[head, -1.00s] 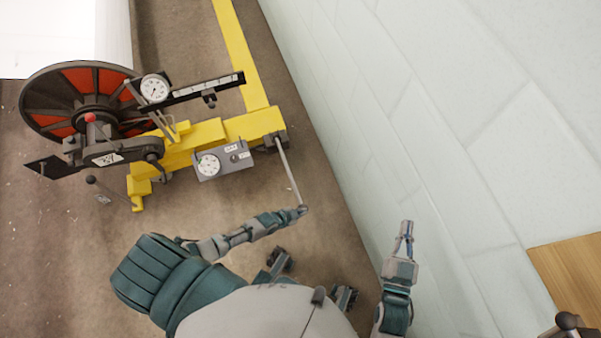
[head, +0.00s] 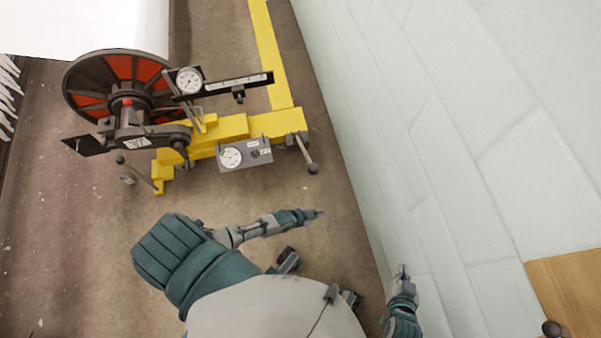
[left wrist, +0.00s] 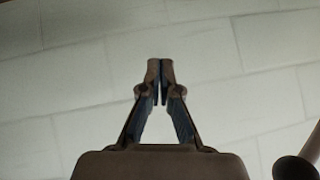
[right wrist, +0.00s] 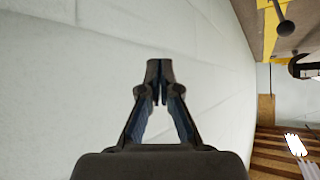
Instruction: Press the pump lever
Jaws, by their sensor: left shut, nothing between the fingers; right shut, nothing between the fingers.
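The pump lever (head: 306,152) is a thin grey rod with a dark round knob (head: 313,168) at the right end of the yellow machine frame (head: 225,135) in the head view. A rod with a dark knob also shows at the top right of the right wrist view (right wrist: 284,20). My left gripper (head: 319,213) is shut and empty, apart from the knob and below it in the picture. My right gripper (head: 403,268) is shut and empty beside the pale wall, further from the lever. Both pairs of fingertips show closed in the left wrist view (left wrist: 160,65) and right wrist view (right wrist: 159,66).
The machine carries a red and black wheel (head: 120,85), a round gauge (head: 188,80) and a grey gauge box (head: 245,155). A pale block wall (head: 450,130) runs along the right. A wooden panel (head: 575,290) is at lower right. Brown floor (head: 70,240) lies open at left.

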